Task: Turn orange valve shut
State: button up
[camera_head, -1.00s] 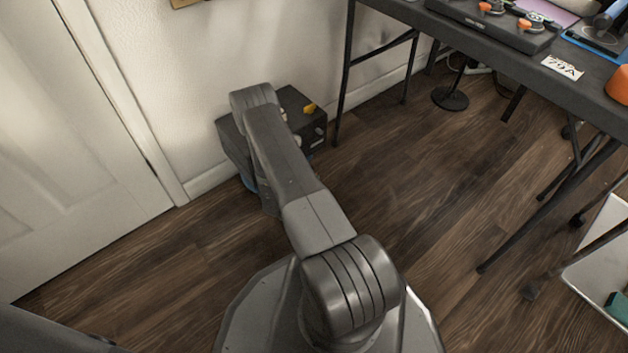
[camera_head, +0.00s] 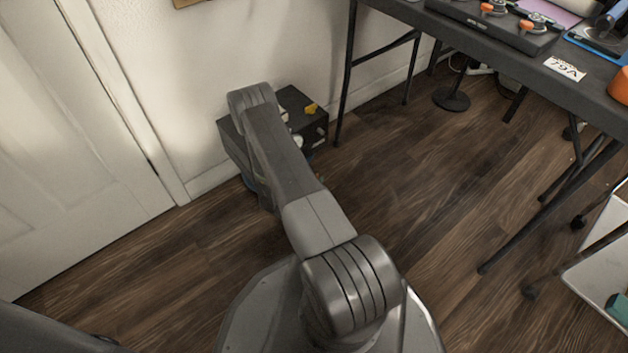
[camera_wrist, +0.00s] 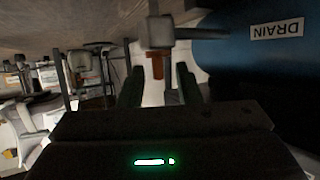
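In the wrist view an orange-brown valve handle (camera_wrist: 157,66) hangs below a grey metal fitting (camera_wrist: 159,32) that joins a pipe. The pipe runs to a blue tank (camera_wrist: 235,60) with a white label reading DRAIN (camera_wrist: 276,31), seen upside down. My gripper (camera_wrist: 160,80) is open, its two dark green fingers apart, one on each side of the handle's line. I cannot tell whether either finger touches it. In the head view my arm hides the gripper and most of the blue tank; the orange handle does not show there.
A black box (camera_head: 297,98) with a yellow part (camera_head: 311,108) stands against the wall behind my arm. A dark table (camera_head: 480,50) bears a black panel with orange-handled parts (camera_head: 493,8) and an orange object (camera_head: 620,86). Wooden floor (camera_head: 420,190) between is clear.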

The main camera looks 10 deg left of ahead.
jog(key=p+v, duration=0.4)
jog(key=v, duration=0.9)
jog(key=shift+s+p, duration=0.3)
jog(key=shift+s, duration=0.1)
jog(key=shift+o, duration=0.4)
jog(key=shift+r, duration=0.1)
